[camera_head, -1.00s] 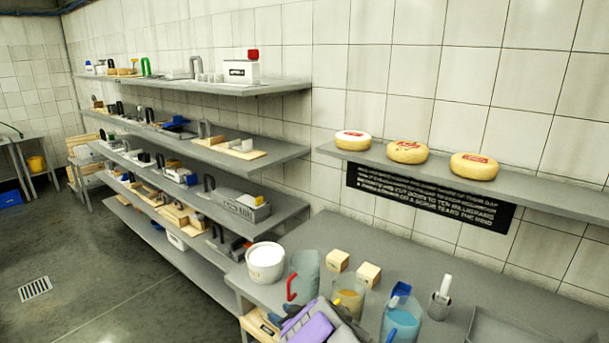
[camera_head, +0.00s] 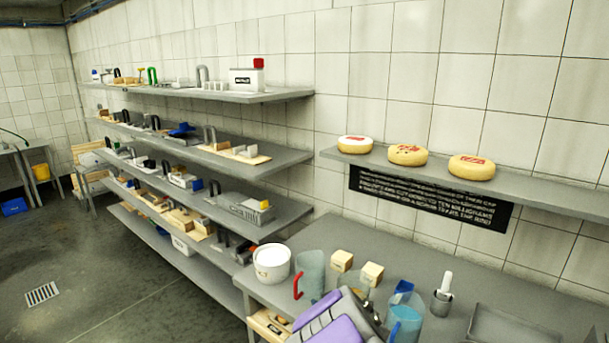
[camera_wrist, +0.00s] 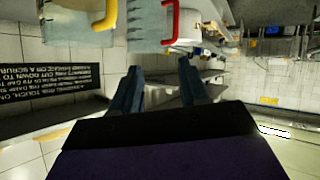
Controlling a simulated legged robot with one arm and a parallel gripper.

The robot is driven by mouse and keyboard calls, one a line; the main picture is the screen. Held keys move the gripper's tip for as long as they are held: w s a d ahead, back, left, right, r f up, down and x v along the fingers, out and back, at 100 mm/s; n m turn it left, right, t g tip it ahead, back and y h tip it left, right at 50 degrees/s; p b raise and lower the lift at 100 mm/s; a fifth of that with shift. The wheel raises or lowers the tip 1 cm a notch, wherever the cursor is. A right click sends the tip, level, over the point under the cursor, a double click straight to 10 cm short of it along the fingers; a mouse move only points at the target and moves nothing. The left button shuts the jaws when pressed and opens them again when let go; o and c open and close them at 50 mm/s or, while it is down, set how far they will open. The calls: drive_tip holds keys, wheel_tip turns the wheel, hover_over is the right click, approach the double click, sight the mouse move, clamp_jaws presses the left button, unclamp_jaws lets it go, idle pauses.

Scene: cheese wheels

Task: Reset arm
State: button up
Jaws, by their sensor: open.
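My gripper (camera_wrist: 158,88) shows in the wrist view as two dark blue fingers set apart, with nothing between them. It is open and empty. In the head view my purple and grey arm (camera_head: 328,325) rises from the bottom edge, in front of the table. It hides part of the jugs behind it. The wrist picture is upside down. A clear jug with a red handle (camera_wrist: 152,22) and a container with a yellow handle (camera_wrist: 72,18) appear at its top, beyond the fingers. The red-handled jug also stands on the table in the head view (camera_head: 312,272).
The grey table (camera_head: 430,262) holds a white tub (camera_head: 272,263), two pale blocks, a blue-liquid jug (camera_head: 405,322), a metal cup (camera_head: 441,303) and a tray (camera_head: 520,328). Three cheese wheels sit on the wall shelf (camera_head: 560,199). Loaded shelves stand left. Floor (camera_head: 90,290) is clear.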

drive_tip(key=s+d+r+m+g+h, duration=0.2)
drive_tip(key=s+d+r+m+h, duration=0.15)
drive_tip(key=s+d, duration=0.4)
drive_tip(key=s+d+r+m+g+h, duration=0.2)
drive_tip(key=s+d+r+h, duration=0.25)
drive_tip(key=s+d, duration=0.3)
drive_tip(key=s+a+g+y, duration=0.1)
drive_tip(key=s+a+g, duration=0.1)
drive_tip(key=s, duration=0.9)
drive_tip(key=s+a+g+y, duration=0.2)
drive_tip(key=s+g, duration=0.2)
drive_tip(key=s, duration=0.8)
drive_tip(key=s+a+r+g+y, duration=0.1)
drive_tip(key=s+a+g, duration=0.2)
drive_tip(key=s, duration=0.9)
drive_tip(key=shift+g+y, duration=0.3)
drive_tip(key=shift+g, duration=0.1)
drive_tip(key=shift+r, duration=0.1)
drive_tip(key=shift+d, duration=0.2)
